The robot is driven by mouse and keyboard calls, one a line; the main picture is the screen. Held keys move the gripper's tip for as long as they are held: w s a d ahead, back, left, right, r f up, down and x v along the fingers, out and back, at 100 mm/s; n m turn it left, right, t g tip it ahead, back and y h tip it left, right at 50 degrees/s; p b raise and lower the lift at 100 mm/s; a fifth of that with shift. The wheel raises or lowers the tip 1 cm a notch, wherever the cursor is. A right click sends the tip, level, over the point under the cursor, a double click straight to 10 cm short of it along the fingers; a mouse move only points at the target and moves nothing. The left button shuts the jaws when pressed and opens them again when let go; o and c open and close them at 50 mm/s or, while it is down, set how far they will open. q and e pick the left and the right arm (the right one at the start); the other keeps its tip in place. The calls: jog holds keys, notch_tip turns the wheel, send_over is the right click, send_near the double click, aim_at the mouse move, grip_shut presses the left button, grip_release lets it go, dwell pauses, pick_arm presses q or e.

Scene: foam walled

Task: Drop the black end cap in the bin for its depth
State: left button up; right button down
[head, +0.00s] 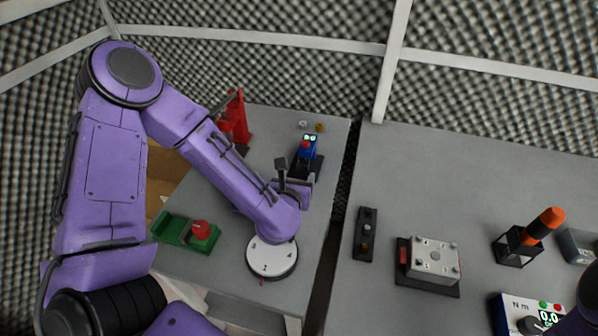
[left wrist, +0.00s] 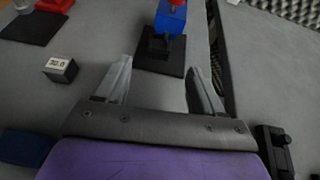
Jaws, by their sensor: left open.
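My left gripper (head: 292,178) is low over the left table, just in front of a blue block with a red top (head: 307,148) on a black base. In the left wrist view, my left gripper (left wrist: 160,66) is open, with nothing between its fingers. The blue block (left wrist: 170,20) and its base stand beyond the fingertips. I cannot make out a black end cap or a depth bin for certain in either view. My right gripper is not in view.
A red stand (head: 238,117), green tray with red knob (head: 173,228) and white dial (head: 272,261) are on the left table.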

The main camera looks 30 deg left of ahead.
aim_at(302, 166)
pick_arm(q)
jog(key=p+x, duration=0.1)
jog(key=x, duration=0.8)
jog(key=shift+a+f+p, duration=0.1)
jog(key=shift+p, duration=0.2)
jog(key=c, duration=1.1)
